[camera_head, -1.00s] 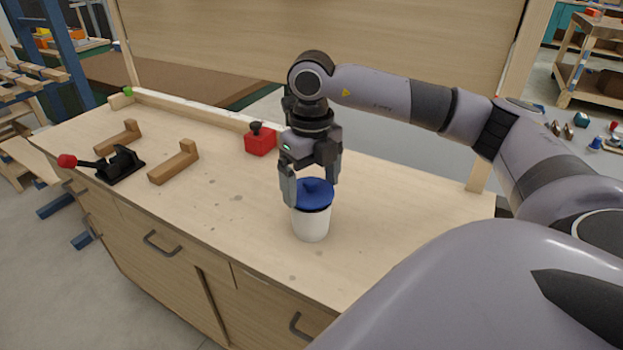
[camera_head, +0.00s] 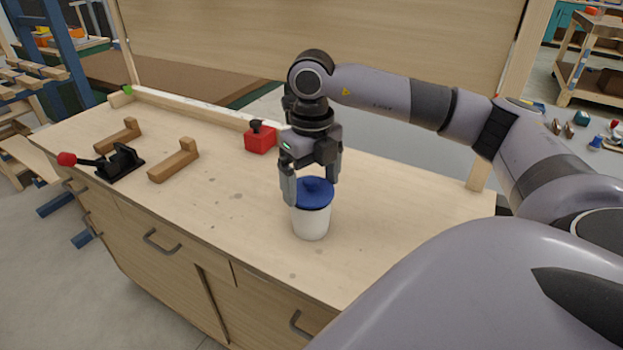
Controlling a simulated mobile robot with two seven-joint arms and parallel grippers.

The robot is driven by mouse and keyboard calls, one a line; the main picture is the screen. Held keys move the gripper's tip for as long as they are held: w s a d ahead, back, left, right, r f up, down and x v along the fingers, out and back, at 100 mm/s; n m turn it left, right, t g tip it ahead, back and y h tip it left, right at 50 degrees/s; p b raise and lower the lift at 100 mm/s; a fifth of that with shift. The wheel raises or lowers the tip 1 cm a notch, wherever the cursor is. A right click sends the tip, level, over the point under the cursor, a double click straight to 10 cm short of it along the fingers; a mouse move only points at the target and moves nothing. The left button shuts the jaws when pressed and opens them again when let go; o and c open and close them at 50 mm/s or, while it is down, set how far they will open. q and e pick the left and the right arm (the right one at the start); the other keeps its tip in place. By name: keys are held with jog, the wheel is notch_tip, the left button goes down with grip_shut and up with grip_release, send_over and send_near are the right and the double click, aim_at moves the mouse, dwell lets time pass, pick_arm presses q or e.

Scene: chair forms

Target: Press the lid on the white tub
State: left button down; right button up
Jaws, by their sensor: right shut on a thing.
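The white tub (camera_head: 311,223) stands upright on the workbench, right of the bench's middle. The far finger is partly hidden behind the lid. My left gripper is not in view.
A red block with a black knob (camera_head: 260,138) stands behind the tub. Two wooden brackets (camera_head: 174,162) and a black toggle clamp with a red handle tip (camera_head: 119,163) are at the left. The bench top (camera_head: 400,215) right of the tub is clear.

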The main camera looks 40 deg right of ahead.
jog(key=shift+f, duration=0.35)
dwell(1.1)
jog(key=o, duration=0.7)
jog(key=shift+r+p, duration=2.5)
jog(key=shift+r, duration=1.05)
